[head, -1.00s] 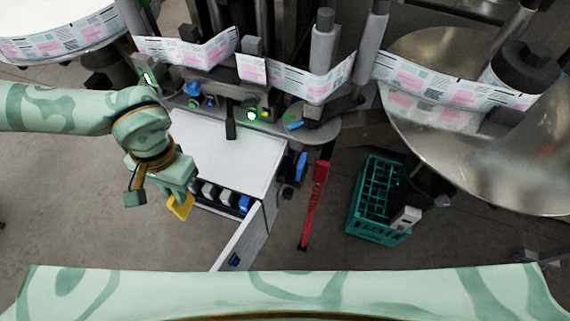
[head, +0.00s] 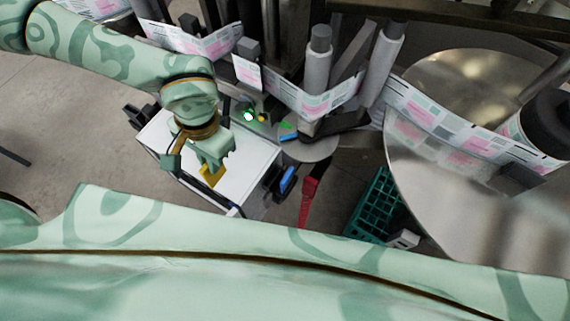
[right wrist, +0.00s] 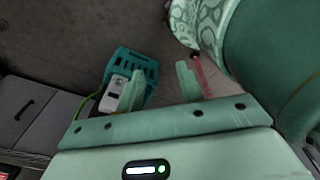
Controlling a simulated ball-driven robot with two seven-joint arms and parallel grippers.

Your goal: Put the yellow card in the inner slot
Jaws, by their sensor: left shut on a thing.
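The yellow card (head: 212,175) is in the jaws of my left gripper (head: 211,163) in the head view. The gripper is shut on it, and the card points down over the white cabinet top (head: 242,158). I cannot tell whether the card touches the top. The inner slot cannot be made out; my arm and body cover part of the cabinet's front. My right gripper (right wrist: 162,72) shows in the right wrist view, with its two fingers apart and nothing between them.
A teal crate (head: 373,207) stands on the floor to the right and shows in the right wrist view (right wrist: 126,64). Label web (head: 318,98), rollers (head: 318,62) and a large metal disc (head: 450,190) bound the back and right.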

